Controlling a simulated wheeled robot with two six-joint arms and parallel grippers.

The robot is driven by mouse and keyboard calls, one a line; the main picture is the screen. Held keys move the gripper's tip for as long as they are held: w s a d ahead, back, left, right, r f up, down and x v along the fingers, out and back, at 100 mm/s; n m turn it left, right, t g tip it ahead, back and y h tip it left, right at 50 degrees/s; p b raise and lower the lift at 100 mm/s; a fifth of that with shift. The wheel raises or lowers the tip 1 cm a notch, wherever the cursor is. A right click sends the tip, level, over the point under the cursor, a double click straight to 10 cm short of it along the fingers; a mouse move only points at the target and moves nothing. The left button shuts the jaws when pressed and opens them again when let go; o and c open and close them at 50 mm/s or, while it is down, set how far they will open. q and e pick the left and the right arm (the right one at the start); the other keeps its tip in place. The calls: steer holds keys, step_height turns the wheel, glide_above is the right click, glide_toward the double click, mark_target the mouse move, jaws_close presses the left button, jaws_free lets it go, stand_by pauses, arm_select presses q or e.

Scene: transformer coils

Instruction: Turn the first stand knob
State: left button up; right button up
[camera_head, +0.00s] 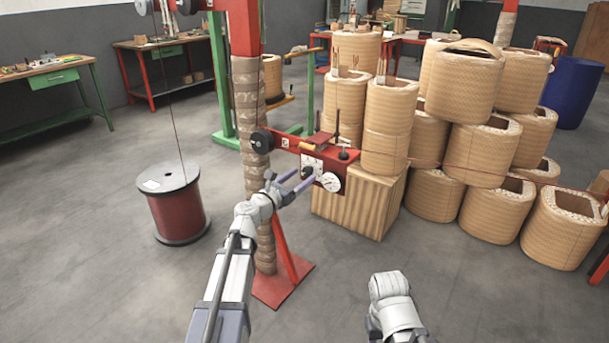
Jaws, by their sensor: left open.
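The stand is a red post wrapped in tan cord (250,130), with a red control box (345,165) on its right side. The box carries a white plate with a small black knob (308,171), a round white dial (330,182) and a black ball-ended lever (343,155). My left gripper (303,180) is open, its two fingers pointing at the black knob from the lower left. The fingertips are close to the knob; I cannot tell whether they touch it. Part of my right arm shows at the bottom right, but its gripper fingers do not show.
A dark red wire spool (177,208) stands on the floor to the left. The stand's red foot (283,286) lies on the floor. The floor at lower left is clear.

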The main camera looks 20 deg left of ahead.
arm_select(q)
steer(key=shift+x, duration=1.15)
jaws_close()
